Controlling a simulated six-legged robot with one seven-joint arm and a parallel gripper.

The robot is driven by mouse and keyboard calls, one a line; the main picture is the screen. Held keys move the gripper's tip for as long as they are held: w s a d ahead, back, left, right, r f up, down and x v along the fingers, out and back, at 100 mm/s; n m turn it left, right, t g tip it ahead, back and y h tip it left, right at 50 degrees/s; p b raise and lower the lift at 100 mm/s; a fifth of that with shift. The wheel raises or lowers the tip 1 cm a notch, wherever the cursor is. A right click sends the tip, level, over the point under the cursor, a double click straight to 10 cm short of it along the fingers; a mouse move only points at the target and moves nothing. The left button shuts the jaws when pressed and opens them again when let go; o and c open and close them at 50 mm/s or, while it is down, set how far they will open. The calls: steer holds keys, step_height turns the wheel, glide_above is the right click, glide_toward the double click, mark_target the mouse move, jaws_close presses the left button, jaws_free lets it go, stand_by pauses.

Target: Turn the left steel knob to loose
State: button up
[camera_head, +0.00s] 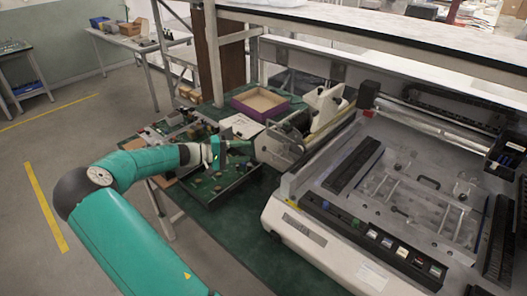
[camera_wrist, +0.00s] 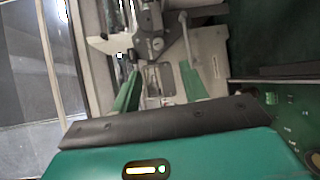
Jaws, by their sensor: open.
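My gripper (camera_head: 238,146) reaches over the green bench beside the large white machine (camera_head: 318,235). In the wrist view its two green fingers (camera_wrist: 161,82) are spread apart with nothing held between them. Past the fingertips is a pale metal mechanism with a small dark round part (camera_wrist: 157,45) and a grey rod (camera_wrist: 187,40). I cannot tell whether the round part is the left steel knob. No steel knob is clearly made out in the head view, where the small fittings near my gripper are too small to tell.
A tray of circuit boards (camera_head: 222,188) lies under my gripper. A purple-edged box (camera_head: 259,101) stands behind it. A long shelf (camera_head: 400,35) crosses above the machine. The floor at left is open.

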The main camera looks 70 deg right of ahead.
step_height(320, 180, up, 5)
steer(key=d+m+t+y, duration=0.2)
steer(key=m+t+y, duration=0.1)
steer(key=m, duration=0.4)
glide_toward(284, 147)
steer(key=shift+m, duration=0.3)
steer(key=x, duration=0.8)
steer(key=shift+c, duration=0.2)
steer(key=c, duration=0.9)
